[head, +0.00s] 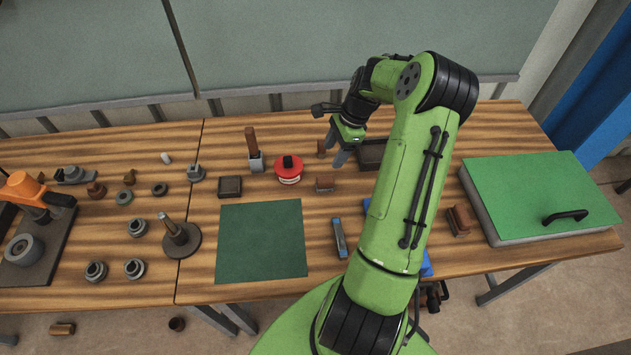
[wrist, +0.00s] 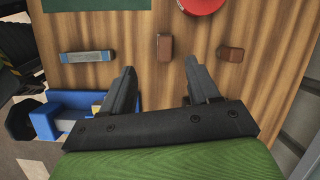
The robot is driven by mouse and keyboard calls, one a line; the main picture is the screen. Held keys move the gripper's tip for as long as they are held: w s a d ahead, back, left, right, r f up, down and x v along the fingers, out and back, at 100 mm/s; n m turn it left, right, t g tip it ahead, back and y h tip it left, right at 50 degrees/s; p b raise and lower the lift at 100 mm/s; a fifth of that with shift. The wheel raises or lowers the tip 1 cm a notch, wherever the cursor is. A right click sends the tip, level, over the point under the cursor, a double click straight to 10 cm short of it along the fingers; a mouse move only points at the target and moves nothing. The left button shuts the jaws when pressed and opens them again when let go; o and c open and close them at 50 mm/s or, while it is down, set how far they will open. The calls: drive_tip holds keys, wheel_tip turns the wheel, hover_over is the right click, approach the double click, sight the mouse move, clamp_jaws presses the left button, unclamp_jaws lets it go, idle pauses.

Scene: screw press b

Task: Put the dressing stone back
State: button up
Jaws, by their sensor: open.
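I cannot tell for certain which piece is the dressing stone. Candidates are a brown block (head: 325,183) and a grey bar with blue ends (head: 339,238), both lying on the bench. In the wrist view the block (wrist: 165,47) lies just beyond the gap between my fingers, and the bar (wrist: 88,56) lies to the left. A second brown block (wrist: 230,53) lies to the right, and it also shows in the head view (head: 321,148). My gripper (head: 345,157) is open and empty above the bench; its fingers also show in the wrist view (wrist: 160,78).
A green mat (head: 262,240) lies left of the bar. A red round item (head: 289,172), a small dark tray (head: 230,187) and a larger dark tray (head: 370,155) stand around. A blue bin (wrist: 70,112) is partly hidden by my arm in the head view. A green-lidded box (head: 530,190) fills the right.

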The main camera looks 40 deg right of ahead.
drive_tip(key=s+a+r+n+h, duration=0.35)
drive_tip(key=a+r+n, duration=0.85)
drive_tip(key=a+r, duration=0.45)
drive_tip(key=s+a+r+n+t, duration=0.1)
drive_tip(key=s+a+n+t, duration=0.1)
drive_tip(key=s+a+n, duration=0.3)
drive_tip(key=s+a+r+n+t, duration=0.1)
drive_tip(key=s+a+r+n, duration=0.1)
drive_tip(key=s+a+n, duration=0.3)
drive_tip(key=s+a, duration=0.1)
drive_tip(key=s, duration=0.3)
drive_tip(key=shift+s+r+n+t, duration=0.25)
drive_tip(key=shift+s+n+t, duration=0.05)
drive_tip(key=shift+t, duration=0.1)
drive_tip(key=shift+y, duration=0.25)
